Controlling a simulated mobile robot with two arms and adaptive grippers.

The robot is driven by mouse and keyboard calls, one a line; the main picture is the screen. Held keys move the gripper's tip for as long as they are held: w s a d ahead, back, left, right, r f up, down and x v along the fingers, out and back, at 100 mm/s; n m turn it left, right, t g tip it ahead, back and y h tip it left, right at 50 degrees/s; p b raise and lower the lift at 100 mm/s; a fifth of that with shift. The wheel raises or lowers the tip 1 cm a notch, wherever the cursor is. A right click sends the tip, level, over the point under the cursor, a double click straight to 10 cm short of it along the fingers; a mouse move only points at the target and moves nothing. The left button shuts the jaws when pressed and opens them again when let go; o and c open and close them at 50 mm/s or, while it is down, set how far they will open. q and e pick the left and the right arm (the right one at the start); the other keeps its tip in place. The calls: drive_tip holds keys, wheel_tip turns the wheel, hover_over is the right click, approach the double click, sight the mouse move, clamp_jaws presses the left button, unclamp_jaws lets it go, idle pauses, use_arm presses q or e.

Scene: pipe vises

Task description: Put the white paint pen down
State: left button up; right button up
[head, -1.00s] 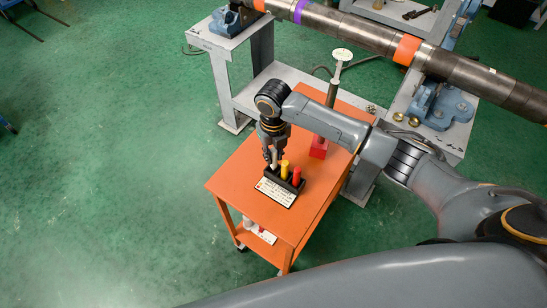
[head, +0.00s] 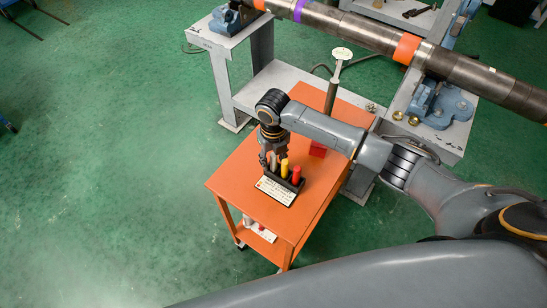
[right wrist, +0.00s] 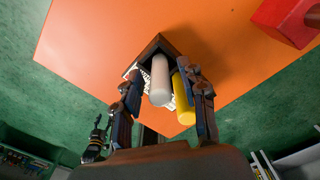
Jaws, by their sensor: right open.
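The white paint pen (head: 273,161) stands upright in the left slot of a small black holder (head: 297,187) on the orange cart; it also shows in the right wrist view (right wrist: 160,80). My right gripper (head: 273,154) is right above the holder. In the right wrist view its fingers (right wrist: 160,88) are spread on either side of the white pen, with a gap at the left. The right finger is close to the yellow pen (right wrist: 183,97), which stands beside the white one. My left gripper does not show in the head view.
A red pen (head: 296,174) stands at the holder's right end. A white label (head: 275,191) is in front of the holder. A red block (head: 318,150) lies behind it on the orange cart (head: 235,175). A long pipe (head: 350,32) rests across grey stands farther back.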

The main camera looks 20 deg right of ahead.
wheel_tip(320, 180, up, 12)
drive_tip(key=shift+r+b, duration=0.2)
drive_tip(key=shift+b, duration=0.65)
